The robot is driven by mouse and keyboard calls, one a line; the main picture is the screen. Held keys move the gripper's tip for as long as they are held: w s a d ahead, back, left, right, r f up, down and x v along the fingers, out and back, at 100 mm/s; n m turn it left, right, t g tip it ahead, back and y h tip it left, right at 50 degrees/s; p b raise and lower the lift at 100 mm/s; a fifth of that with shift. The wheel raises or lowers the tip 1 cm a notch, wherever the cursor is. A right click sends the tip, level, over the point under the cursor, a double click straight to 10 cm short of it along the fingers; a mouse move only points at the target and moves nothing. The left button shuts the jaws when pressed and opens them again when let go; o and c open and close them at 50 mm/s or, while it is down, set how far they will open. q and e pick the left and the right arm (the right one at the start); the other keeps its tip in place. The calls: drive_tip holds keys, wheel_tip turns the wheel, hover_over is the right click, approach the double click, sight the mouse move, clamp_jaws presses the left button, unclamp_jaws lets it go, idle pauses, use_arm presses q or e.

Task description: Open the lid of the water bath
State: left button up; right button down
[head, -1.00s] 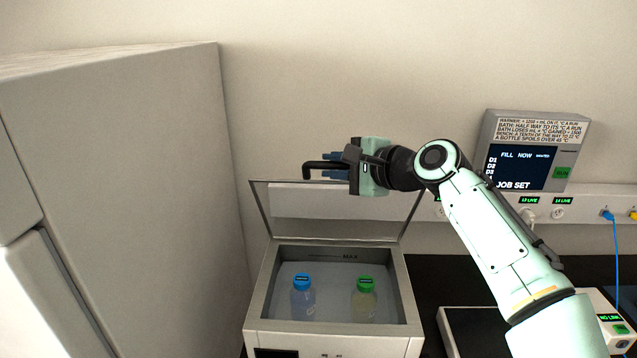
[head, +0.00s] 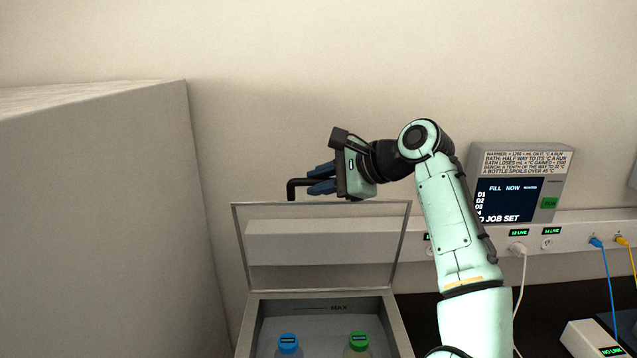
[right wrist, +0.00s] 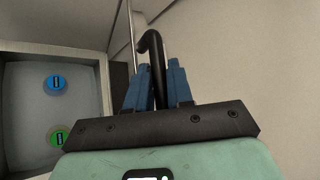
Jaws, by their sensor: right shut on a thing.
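The water bath (head: 246,328) stands low in the head view, with its lid (head: 395,232) raised to about upright behind the basin. The basin holds a blue-capped bottle (head: 288,341) and a green-capped bottle (head: 359,342); their caps also show in the right wrist view. My right gripper (head: 312,185) is above the lid's top edge, its blue fingers shut on the black lid handle (head: 292,187). The right wrist view shows the handle (right wrist: 154,60) between the fingers (right wrist: 160,85). My left gripper is not in view.
A tall grey cabinet (head: 100,200) stands close on the left. A wall sits behind the lid. At right are a display panel (head: 517,190), a socket rail (head: 575,232) with cables, and a white device (head: 590,340) on the dark bench.

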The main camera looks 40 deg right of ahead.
drive_tip(key=shift+w+f, duration=0.1)
drive_tip(key=shift+f, duration=0.3)
drive_tip(key=c, duration=1.1)
unclamp_jaws()
drive_tip(key=shift+w+d, duration=0.1)
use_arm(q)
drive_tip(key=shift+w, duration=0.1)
use_arm(e)
drive_tip(key=shift+r, duration=0.1)
drive_tip(key=shift+r, duration=0.15)
drive_tip(key=shift+s+r, duration=0.1)
drive_tip(key=shift+s, duration=0.15)
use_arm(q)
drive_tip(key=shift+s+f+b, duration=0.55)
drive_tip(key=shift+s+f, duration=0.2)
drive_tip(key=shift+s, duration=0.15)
use_arm(e)
drive_tip(key=s+d, duration=0.1)
drive_tip(key=s, duration=0.4)
drive_tip(key=s+d+r, duration=0.1)
drive_tip(key=s+d, duration=0.1)
drive_tip(key=s, duration=0.3)
drive_tip(key=s+d+r, duration=0.1)
drive_tip(key=s+d, duration=0.1)
drive_tip(key=s, duration=0.3)
drive_tip(key=shift+d, duration=0.25)
